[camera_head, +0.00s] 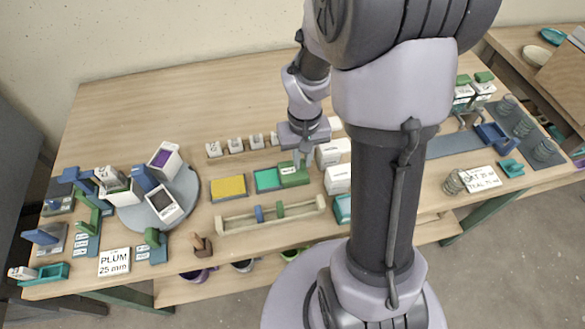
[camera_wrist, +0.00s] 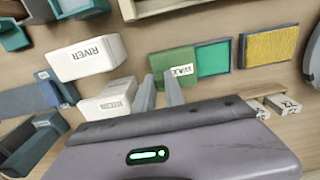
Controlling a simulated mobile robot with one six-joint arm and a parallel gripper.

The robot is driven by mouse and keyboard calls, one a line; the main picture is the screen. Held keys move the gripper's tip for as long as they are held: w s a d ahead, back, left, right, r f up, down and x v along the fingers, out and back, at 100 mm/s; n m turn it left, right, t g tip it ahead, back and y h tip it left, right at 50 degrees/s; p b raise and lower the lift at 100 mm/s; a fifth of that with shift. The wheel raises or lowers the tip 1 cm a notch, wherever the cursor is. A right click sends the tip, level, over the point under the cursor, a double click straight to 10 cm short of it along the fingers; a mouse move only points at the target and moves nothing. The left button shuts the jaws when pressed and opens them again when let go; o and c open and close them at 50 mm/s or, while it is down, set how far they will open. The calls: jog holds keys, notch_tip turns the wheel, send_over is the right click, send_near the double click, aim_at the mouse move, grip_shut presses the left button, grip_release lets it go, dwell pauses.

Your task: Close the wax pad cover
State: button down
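The wax pad (camera_head: 267,179) is a teal pad in a dark frame, lying open on the table. Its green cover (camera_head: 294,174) with a white label lies folded flat beside it, to the right in the head view. In the wrist view the cover (camera_wrist: 172,62) reads "WAX" and the teal pad (camera_wrist: 213,58) is to its right. My gripper (camera_head: 302,160) is over the cover's back edge. In the wrist view its two fingers (camera_wrist: 160,76) are a little apart, tips at the cover's near edge, with nothing seen between them. Whether they touch the cover I cannot tell.
A yellow pad (camera_head: 228,187) lies left of the wax pad. White boxes (camera_head: 334,152) stand close on the right, one marked "RIVER" (camera_wrist: 87,58). A wooden rack (camera_head: 270,214) is in front. Small white blocks (camera_head: 235,145) stand behind. The back left of the table is clear.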

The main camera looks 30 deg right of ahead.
jog(key=shift+w+a+b, duration=0.1)
jog(key=shift+w+a, duration=0.2)
jog(key=shift+a, duration=0.8)
jog(key=shift+w+a+b, duration=0.1)
jog(key=shift+w+a, duration=0.25)
jog(key=shift+a, duration=0.7)
jog(key=shift+w+a+b, duration=0.1)
jog(key=shift+w+a, duration=0.2)
jog(key=shift+a, duration=0.8)
jog(key=c, duration=1.5)
grip_release()
notch_tip(320, 180, up, 7)
jog(key=p, duration=0.6)
